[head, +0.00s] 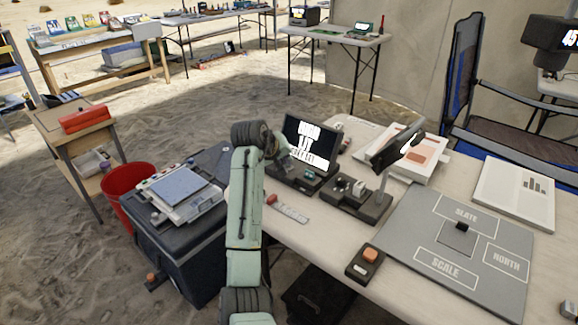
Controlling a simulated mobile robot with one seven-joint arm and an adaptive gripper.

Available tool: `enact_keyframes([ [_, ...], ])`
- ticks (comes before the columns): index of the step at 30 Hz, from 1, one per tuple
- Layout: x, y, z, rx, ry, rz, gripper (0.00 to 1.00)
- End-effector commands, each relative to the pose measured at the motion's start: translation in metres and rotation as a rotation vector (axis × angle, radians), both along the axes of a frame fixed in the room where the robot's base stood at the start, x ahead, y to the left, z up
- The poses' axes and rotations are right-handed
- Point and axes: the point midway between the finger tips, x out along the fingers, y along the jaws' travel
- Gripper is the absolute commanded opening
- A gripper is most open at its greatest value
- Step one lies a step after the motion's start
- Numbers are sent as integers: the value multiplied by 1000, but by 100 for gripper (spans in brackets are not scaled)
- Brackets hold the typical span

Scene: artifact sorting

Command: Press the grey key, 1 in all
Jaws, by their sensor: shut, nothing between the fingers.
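My gripper (283,158) is at the far end of my pale green arm, in front of a dark console. Its fingers are small and partly lost against the console; it is shut and empty. The console has a raised screen (318,134) with white lettering and a low base (318,180) with small keys, partly hidden by my arm. I cannot tell whether the gripper touches a key. A second dark box (366,210) to the right carries a few light keys (343,184). I cannot make out for certain which key is the grey one.
A tilted display on a stand (398,146) rises behind the second box. A grey board (440,225) marked SLATE, NORTH and SCALE lies right, beside a box with an orange button (370,255). A small strip with a red end (290,212) lies near my arm. A red bucket (128,192) stands left.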

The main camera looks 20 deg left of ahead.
Motion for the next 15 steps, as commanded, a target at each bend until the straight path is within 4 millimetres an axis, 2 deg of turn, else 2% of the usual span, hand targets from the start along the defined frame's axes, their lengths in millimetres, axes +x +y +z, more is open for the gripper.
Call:
enact_keyframes([
  [6,0,0,14,-1,2,1,0],
  [15,0,0,14,1,1,1,0],
])
